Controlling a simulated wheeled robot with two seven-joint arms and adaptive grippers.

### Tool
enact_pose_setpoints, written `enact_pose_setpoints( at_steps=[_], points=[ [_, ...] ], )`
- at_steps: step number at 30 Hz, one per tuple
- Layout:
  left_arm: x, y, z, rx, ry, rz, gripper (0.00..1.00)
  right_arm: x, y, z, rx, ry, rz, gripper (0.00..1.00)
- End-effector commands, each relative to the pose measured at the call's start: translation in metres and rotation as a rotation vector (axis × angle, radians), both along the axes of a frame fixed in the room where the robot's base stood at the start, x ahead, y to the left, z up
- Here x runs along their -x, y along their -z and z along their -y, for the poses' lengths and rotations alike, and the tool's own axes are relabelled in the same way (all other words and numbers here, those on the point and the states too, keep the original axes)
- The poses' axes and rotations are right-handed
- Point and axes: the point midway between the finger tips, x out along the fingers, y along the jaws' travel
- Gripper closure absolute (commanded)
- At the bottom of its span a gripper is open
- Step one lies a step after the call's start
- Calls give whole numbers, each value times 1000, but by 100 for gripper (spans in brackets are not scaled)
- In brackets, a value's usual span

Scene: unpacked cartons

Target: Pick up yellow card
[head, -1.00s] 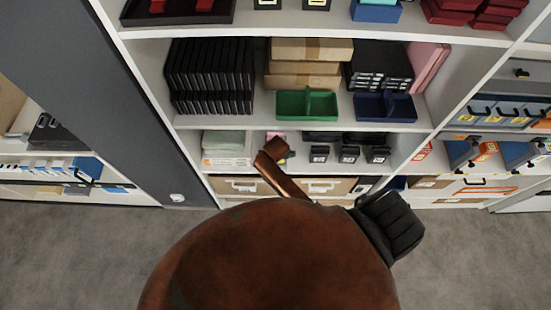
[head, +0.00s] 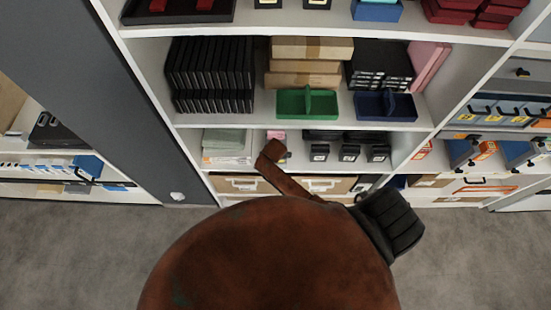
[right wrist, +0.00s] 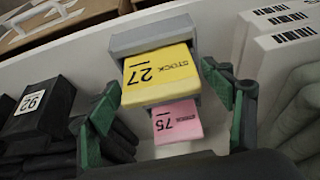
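A yellow card (right wrist: 160,75) marked "STOCK 27" rests in a grey holder (right wrist: 153,35) in the right wrist view. A pink card (right wrist: 177,122) marked "75" sits below it in that picture. My right gripper (right wrist: 165,85) is open, with its green-padded fingers on either side of the holder and cards, and nothing gripped. In the head view, the pink card (head: 277,134) shows on the low shelf, while the yellow card is mostly hidden there. My right gripper cannot be made out in the head view. My left gripper is not in view.
A large brown rounded object (head: 270,255) with a black padded piece (head: 391,223) blocks the head view's lower middle. Black labelled boxes (right wrist: 38,105) and white barcoded boxes (right wrist: 285,45) flank the holder. Green (head: 306,104) and blue (head: 385,107) trays stand on the shelf above.

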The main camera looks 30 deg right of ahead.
Motion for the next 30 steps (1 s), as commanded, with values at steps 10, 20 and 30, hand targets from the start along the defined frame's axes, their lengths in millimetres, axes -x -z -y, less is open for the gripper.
enact_pose_setpoints(
  at_steps=[10, 20, 30],
  points=[
    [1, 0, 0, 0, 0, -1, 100, 0, 0, 0, 0, 0, 0, 52],
    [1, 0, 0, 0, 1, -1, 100, 0, 0, 0, 0, 0, 0, 61],
    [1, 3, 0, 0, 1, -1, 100, -1, -21, 0, -1, 1, 3, 61]
  ],
)
